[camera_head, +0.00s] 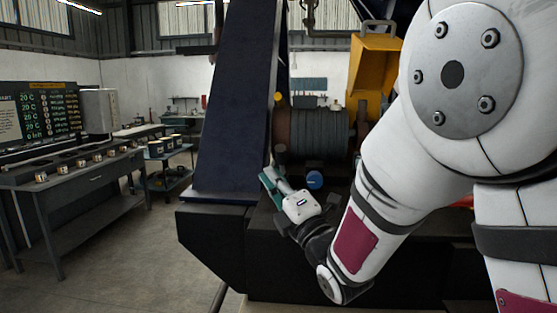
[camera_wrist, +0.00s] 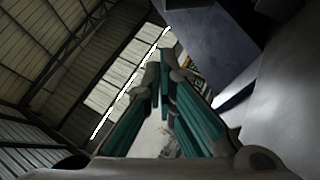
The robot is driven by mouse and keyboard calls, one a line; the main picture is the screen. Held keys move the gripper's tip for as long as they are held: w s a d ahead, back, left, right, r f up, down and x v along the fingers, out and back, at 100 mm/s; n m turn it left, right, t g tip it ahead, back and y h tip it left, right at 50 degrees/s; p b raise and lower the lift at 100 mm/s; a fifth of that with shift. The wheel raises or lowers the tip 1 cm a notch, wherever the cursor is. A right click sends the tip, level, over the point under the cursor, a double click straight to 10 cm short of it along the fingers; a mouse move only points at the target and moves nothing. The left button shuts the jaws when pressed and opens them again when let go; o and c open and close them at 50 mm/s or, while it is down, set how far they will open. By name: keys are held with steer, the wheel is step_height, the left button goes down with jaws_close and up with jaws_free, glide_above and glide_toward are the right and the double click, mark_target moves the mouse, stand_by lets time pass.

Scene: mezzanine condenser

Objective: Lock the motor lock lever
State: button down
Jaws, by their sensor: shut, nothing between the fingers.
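The ribbed, drum-shaped motor (camera_head: 318,132) sits on the dark machine base, left of the yellow housing. I cannot make out a lock lever for certain; my arm and gripper cover part of the area below and right of the motor. A small blue round part (camera_head: 314,180) shows just below the motor, to the right of my gripper. My gripper (camera_head: 267,175), with teal fingers, is in front of and below the motor's left end. In the wrist view my gripper (camera_wrist: 163,58) has its fingers together at the tips, with nothing seen between them.
A steep dark blue chute (camera_head: 236,100) rises left of the motor. The yellow housing (camera_head: 372,70) stands to its right. The dark machine base (camera_head: 214,237) lies below. A workbench (camera_head: 75,175) with a display board stands at left, with open floor before it.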

mark_target(278, 149)
steer(key=shift+w+d+r+p, duration=0.15)
steer(key=shift+w+r, duration=0.25)
steer(key=shift+w, duration=0.3)
steer(key=shift+w+r+p, duration=0.1)
steer(key=shift+w+r, duration=0.25)
steer(key=shift+w, duration=0.3)
steer(key=shift+w+d+r+p, duration=0.15)
steer(key=shift+w+r, duration=0.25)
steer(key=shift+w, duration=0.3)
steer(key=shift+r, duration=0.1)
steer(key=shift+w+r+m+g+h+p, duration=0.15)
steer(key=shift+w+r+m+h+p, duration=0.3)
steer(key=shift+r+p, duration=0.15)
steer(key=shift+w+r+m+g+h+p, duration=0.15)
steer(key=shift+w+r+m+h+p, duration=0.15)
steer(key=shift+r+m+h+p, duration=0.3)
steer(key=w+r+g, duration=0.1)
steer(key=w+r+m+h, duration=0.1)
steer(key=w, duration=0.1)
steer(key=w+r+m+g+p, duration=0.1)
steer(key=shift+w+d+r+m+g+h, duration=0.15)
steer(key=shift+w+r+m+g+h, duration=0.1)
steer(key=shift+g+h, duration=0.1)
steer(key=w+r+b, duration=0.1)
steer(key=w+b, duration=0.2)
steer(key=w, duration=0.4)
steer(key=shift+w, duration=0.25)
steer(key=shift+r+b, duration=0.1)
steer(key=shift+b, duration=0.2)
steer(key=shift+r, duration=0.1)
